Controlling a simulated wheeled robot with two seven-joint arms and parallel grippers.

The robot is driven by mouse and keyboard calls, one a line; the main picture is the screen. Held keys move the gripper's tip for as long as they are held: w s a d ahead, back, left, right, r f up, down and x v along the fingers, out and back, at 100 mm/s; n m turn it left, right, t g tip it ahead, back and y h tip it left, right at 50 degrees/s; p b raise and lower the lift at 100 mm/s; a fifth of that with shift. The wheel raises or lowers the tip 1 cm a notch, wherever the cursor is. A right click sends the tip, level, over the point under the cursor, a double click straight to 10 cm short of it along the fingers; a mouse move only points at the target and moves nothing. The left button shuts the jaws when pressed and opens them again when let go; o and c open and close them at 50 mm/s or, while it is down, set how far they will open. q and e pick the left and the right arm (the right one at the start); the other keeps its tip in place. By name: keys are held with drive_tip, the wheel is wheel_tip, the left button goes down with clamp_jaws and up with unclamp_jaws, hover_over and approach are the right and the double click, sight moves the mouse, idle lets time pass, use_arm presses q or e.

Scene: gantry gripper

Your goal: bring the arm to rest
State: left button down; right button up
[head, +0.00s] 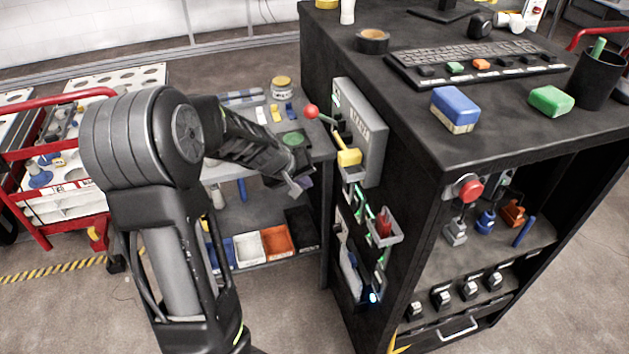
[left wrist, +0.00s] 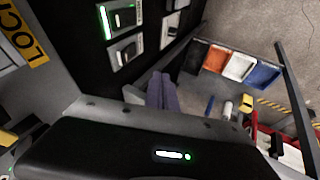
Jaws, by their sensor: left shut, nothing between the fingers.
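My left arm (head: 180,235) rises from the bottom of the head view, bends at the elbow and reaches to the right. My left gripper (head: 299,186) is at its end, pointing down, beside the left side of the black cabinet and in front of the grey side table. Its fingers are shut with nothing between them. In the left wrist view the purple-grey finger pads (left wrist: 162,91) are together in front of the cabinet's side panel. My right gripper is not in view.
A grey switch box (head: 362,130) with a red-knobbed lever is mounted on the cabinet (head: 430,190) close to my gripper. A grey side table (head: 255,197) holds small items above coloured bins. A red cart (head: 60,180) stands at the left. Bare floor lies in front.

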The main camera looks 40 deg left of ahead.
use_arm(q)
drive_tip(key=shift+s+r, duration=0.25)
drive_tip(key=shift+s, duration=0.05)
idle(0.5)
drive_tip(key=s+d+f+m+g+h, duration=0.1)
drive_tip(key=s+d+f+m, duration=0.2)
drive_tip(key=d+f, duration=0.65)
drive_tip(key=s+d+f+m+g, duration=0.1)
drive_tip(key=s+d+f+m, duration=0.15)
drive_tip(key=d+f, duration=0.75)
drive_tip(key=s+d+f+m+g+h, duration=0.1)
drive_tip(key=s+d+f+g, duration=0.1)
drive_tip(key=s+d, duration=0.6)
drive_tip(key=s+d+f+m+g+h, duration=0.2)
drive_tip(key=s+d+f, duration=0.3)
drive_tip(key=s+d, duration=0.3)
drive_tip(key=shift+s+d, duration=0.3)
drive_tip(key=shift+d, duration=0.6)
